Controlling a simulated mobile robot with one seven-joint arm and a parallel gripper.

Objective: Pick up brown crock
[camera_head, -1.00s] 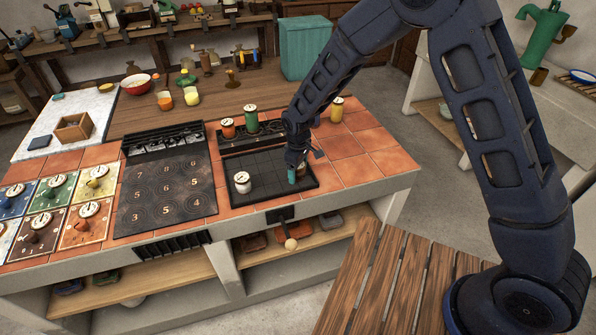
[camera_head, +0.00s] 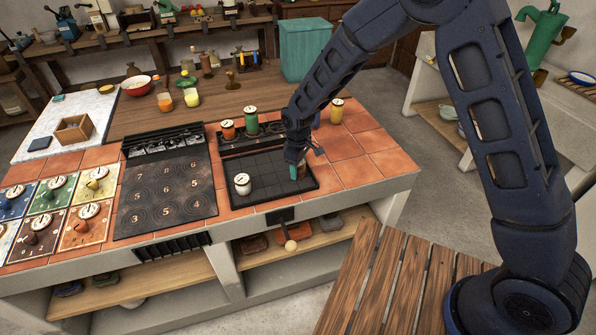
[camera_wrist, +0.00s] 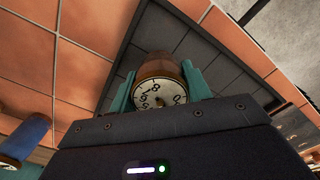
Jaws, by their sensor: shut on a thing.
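The brown crock (camera_wrist: 160,70) is between the two teal fingers of my gripper (camera_wrist: 160,88) in the wrist view. Its pale dial lid with black numerals faces the camera. My gripper is shut on it, one finger on each side. In the head view my gripper (camera_head: 298,171) is over the right part of the dark gridded tray (camera_head: 265,200), and only a little of the brown crock (camera_head: 303,171) shows beside the fingers. I cannot tell whether the crock's base is clear of the tray.
A white crock (camera_head: 242,184) stands at the tray's left. An orange crock (camera_head: 228,129) and a green crock (camera_head: 251,121) stand behind it. A yellow crock (camera_head: 336,110) stands behind and right of my gripper. The orange tiles (camera_head: 360,170) to the right are clear.

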